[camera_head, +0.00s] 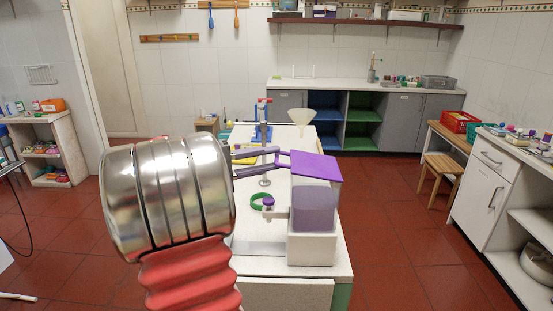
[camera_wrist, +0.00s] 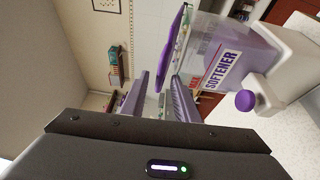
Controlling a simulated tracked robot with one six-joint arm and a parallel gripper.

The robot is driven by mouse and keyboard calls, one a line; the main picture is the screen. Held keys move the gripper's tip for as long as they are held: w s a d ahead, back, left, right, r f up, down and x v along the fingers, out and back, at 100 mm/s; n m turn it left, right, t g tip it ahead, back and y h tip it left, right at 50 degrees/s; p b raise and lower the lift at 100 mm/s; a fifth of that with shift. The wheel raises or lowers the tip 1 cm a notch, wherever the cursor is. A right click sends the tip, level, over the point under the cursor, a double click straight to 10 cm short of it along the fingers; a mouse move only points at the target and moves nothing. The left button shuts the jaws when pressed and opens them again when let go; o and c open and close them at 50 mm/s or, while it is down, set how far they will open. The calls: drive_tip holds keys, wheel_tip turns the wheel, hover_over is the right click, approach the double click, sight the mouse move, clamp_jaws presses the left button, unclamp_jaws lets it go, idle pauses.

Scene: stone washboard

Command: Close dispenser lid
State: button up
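The dispenser (camera_head: 314,210) is a box with a translucent, purple-tinted front and a pale base, standing on the white counter. My gripper (camera_head: 284,160) is at the lid's left edge. Its two purple fingers are apart in the wrist view (camera_wrist: 160,85), with the lid's near end between or just beyond them; contact is unclear.
A purple knob (camera_head: 268,201) sticks out on the dispenser's left side, near a green ring (camera_head: 261,201) on the counter (camera_head: 258,249). A metal stand with a red top and a white funnel (camera_head: 301,117) are farther back.

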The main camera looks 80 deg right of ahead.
sight(307, 163)
drive_tip(key=shift+x, duration=1.3)
drive_tip(key=shift+c, duration=0.3)
clamp_jaws()
